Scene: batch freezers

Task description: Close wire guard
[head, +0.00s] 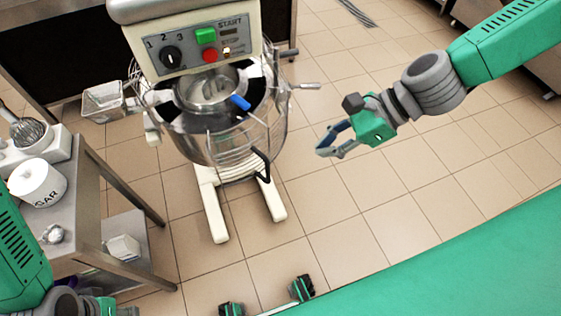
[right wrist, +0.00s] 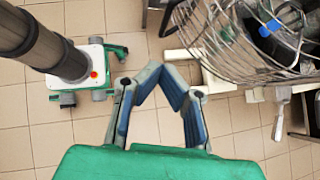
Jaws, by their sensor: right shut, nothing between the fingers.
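The wire guard (head: 277,118) is a cage of thin metal wires around the front and right of the mixer's steel bowl (head: 210,92). A black handle (head: 262,165) hangs low at its front. Whether the guard is fully open or partly shut is hard to tell. In the right wrist view the guard (right wrist: 232,40) fills the upper right. My right gripper (head: 327,148) is shut and empty, in free air to the right of the guard, apart from it. In the right wrist view its fingertips (right wrist: 160,72) meet. My left arm shows at the lower left; its fingers are out of view.
The mixer's control panel (head: 205,47) has a green and a red button. Its pale legs (head: 213,208) reach forward on the tiles. A steel table (head: 90,200) with a white sugar pot (head: 37,182) stands at left. The floor right of the mixer is clear.

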